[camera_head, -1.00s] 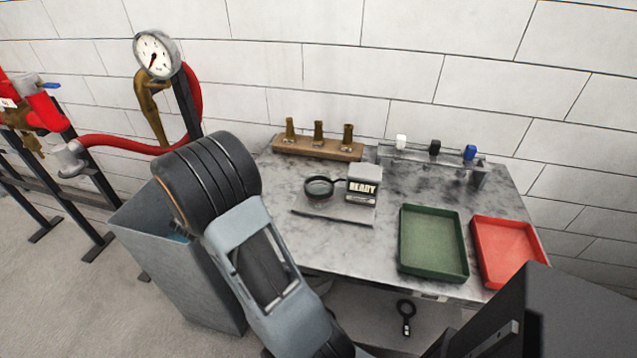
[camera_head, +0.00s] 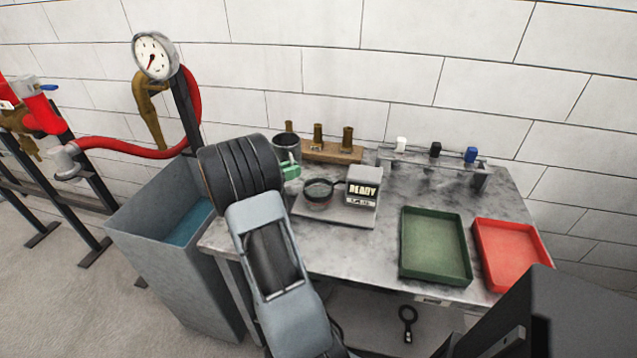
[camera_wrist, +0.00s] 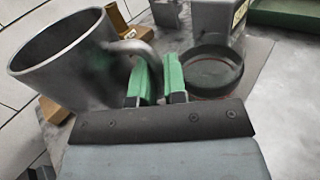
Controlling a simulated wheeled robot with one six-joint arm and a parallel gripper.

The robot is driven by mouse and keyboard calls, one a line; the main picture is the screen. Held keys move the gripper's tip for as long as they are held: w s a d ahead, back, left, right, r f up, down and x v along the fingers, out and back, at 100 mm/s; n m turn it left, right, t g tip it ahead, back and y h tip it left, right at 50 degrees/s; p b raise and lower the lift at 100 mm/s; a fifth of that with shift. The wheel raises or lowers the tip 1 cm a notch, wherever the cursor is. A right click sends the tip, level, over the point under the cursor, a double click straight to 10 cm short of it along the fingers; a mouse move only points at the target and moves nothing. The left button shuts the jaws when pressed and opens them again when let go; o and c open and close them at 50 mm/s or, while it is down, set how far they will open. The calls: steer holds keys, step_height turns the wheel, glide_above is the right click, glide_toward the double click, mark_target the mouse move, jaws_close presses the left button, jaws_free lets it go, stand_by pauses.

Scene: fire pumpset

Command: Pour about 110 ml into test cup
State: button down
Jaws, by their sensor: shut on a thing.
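My gripper (camera_wrist: 158,85) has green fingers and is shut on the handle of a grey metal mug (camera_wrist: 70,62). The mug also shows in the head view (camera_head: 285,143), held upright or nearly so to the left of the scale; its contents cannot be seen. A round dark test cup (camera_wrist: 213,72) stands just right of the fingers, on the scale plate (camera_head: 361,210). The cup also shows in the head view (camera_head: 318,192), with a dark handle toward the display. The scale display (camera_head: 362,187) reads READY, with a small unreadable line below.
A grey bin with blue water (camera_head: 187,232) stands left of the table. A wooden block with brass nozzles (camera_head: 333,155) is behind the scale. Green (camera_head: 436,250) and red (camera_head: 508,258) trays and a rack with white, black and blue knobs (camera_head: 435,162) are to the right.

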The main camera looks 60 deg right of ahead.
steer(key=shift+a+r+b, duration=0.1)
steer(key=shift+b, duration=0.35)
steer(key=m+t+b, duration=0.1)
steer(key=m+b, duration=0.2)
steer(key=b, duration=0.2)
steer(key=m+t+y+b, duration=0.1)
steer(key=m+b, duration=0.2)
steer(key=b, duration=0.3)
steer(key=s+r+m+t+b, duration=0.1)
steer(key=m+b, duration=0.2)
steer(key=b, duration=0.2)
steer(key=shift+s+a+y, duration=0.1)
steer(key=shift+a+y, duration=0.1)
steer(key=shift+y, duration=0.1)
steer(key=shift+w+f+m+t+b, duration=0.2)
steer(key=shift+f+m+t+b, duration=0.3)
steer(key=shift+b, duration=0.65)
steer(key=shift+w+d+r+m+b, duration=0.1)
steer(key=shift+r+m+b, duration=0.2)
steer(key=shift+r, duration=0.05)
steer(key=shift+r, duration=0.1)
steer(key=shift+w+d+r+m+b, duration=0.1)
steer(key=shift+w+m+b, duration=0.2)
steer(key=shift+b, duration=0.1)
steer(key=shift+w+r+m+t+b, duration=0.15)
steer(key=shift+r+m+t+b, duration=0.25)
steer(key=shift+m+t+b, duration=0.4)
stand_by(0.7)
